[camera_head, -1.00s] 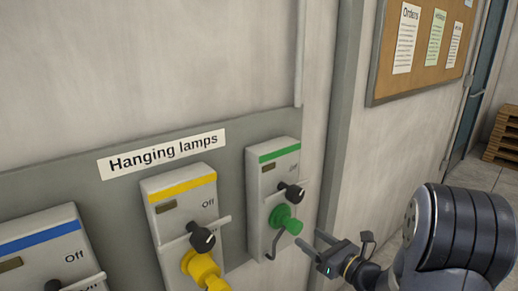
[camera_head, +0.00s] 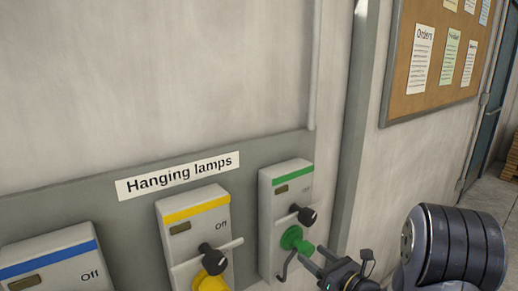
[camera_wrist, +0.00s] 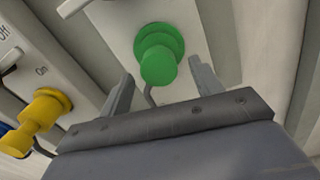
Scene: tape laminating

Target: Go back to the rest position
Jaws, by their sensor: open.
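My gripper (camera_head: 325,262) is at the lower right in the head view, in front of the green-striped switch box (camera_head: 284,183). It is open. In the wrist view, its two fingers (camera_wrist: 160,85) stand apart, with the green plug (camera_wrist: 158,58) showing between and beyond them. I cannot tell whether the fingers touch the plug. The green plug also shows in the head view (camera_head: 295,240), seated on its box below a black knob (camera_head: 304,215).
A yellow-striped box (camera_head: 195,222) with a yellow plug (camera_head: 209,283) and a blue-striped box (camera_head: 52,262) stand to the left under the "Hanging lamps" label (camera_head: 178,175). A cork board (camera_head: 405,105) hangs on the right wall. Open floor shows at the far right.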

